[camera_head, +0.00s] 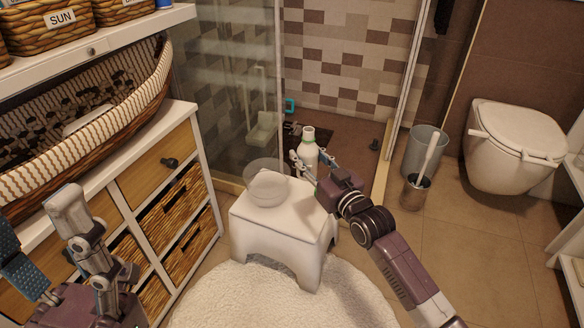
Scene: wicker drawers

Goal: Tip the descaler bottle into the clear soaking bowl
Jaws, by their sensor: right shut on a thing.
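The bottle looks about upright, to the right of the bowl. The clear soaking bowl (265,186) sits on the white stool (270,222), toward its left back corner.
A wicker-drawer cabinet (160,155) with a long basket (95,125) stands on the left. A round white rug (235,300) lies under the stool. A glass shower panel (225,85) is behind. A bin (424,148), brush holder (414,192) and toilet (515,150) are right.

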